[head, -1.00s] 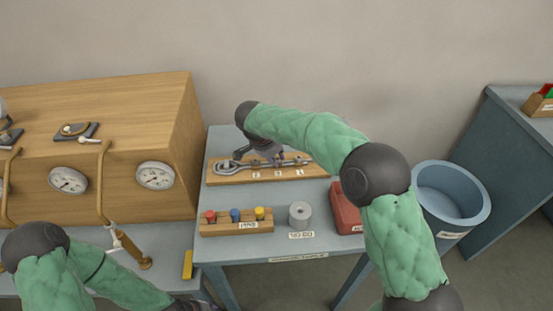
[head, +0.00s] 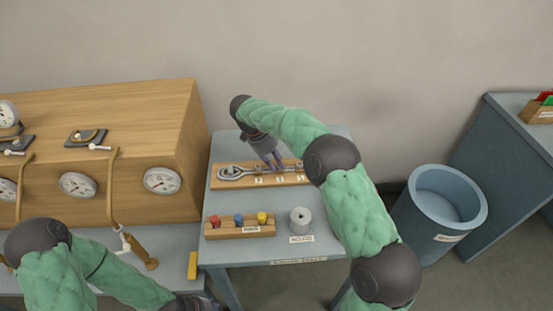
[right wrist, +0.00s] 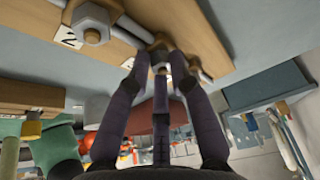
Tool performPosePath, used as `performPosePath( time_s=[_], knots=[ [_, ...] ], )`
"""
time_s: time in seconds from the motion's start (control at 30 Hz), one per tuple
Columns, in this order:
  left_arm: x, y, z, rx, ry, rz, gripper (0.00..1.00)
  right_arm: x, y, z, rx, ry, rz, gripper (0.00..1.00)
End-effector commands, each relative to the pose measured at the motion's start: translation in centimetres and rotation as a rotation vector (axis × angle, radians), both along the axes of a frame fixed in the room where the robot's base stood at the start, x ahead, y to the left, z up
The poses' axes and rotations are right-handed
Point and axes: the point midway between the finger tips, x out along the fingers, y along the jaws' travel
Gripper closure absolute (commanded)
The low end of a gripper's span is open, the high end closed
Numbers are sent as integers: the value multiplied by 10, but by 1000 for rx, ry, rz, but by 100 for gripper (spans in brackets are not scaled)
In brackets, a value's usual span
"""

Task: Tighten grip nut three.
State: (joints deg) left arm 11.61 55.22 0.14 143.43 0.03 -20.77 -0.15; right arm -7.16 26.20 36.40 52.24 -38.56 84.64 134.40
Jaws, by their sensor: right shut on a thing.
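The wooden board (head: 225,183) on the small table carries a row of grip nuts with number labels. A silver ring-ended metal piece (head: 232,172) lies along its left part. My right gripper (head: 279,165) reaches down to the row from behind. In the right wrist view its dark fingers close around a small nut (right wrist: 165,68), the one beside the nut labelled 2 (right wrist: 94,22). Its own label is not readable there; its place to the right of 2 fits grip nut three. My left gripper (head: 195,303) is cut off at the bottom edge, its jaws unclear.
A rack with red, blue and yellow pegs (head: 240,231) and a grey spool (head: 301,220) stand in front of the board. A blue bin (head: 440,205) stands right of the table. A wooden cabinet with gauges (head: 162,181) is at left. My right arm covers the table's right side.

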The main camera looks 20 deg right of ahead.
Motion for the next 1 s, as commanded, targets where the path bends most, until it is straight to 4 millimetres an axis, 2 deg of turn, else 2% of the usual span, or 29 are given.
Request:
performPosePath(
  time_s=[0.03, 0.4, 0.97, 1.0],
  knots=[
    [0, 0, 4, 0, 0, 0, 60, -1, 5, -4, 8, 8, -27, 100],
    [0, 0, 14, 0, 0, 0, 60, 2, 4, -5, 8, 4, -181, 100],
    [0, 0, 15, 0, 0, 0, 60, 2, 4, -5, 10, 2, -205, 100],
    [0, 0, 15, 0, 0, 0, 60, 2, 4, -5, 11, 2, -205, 67]
  ],
)
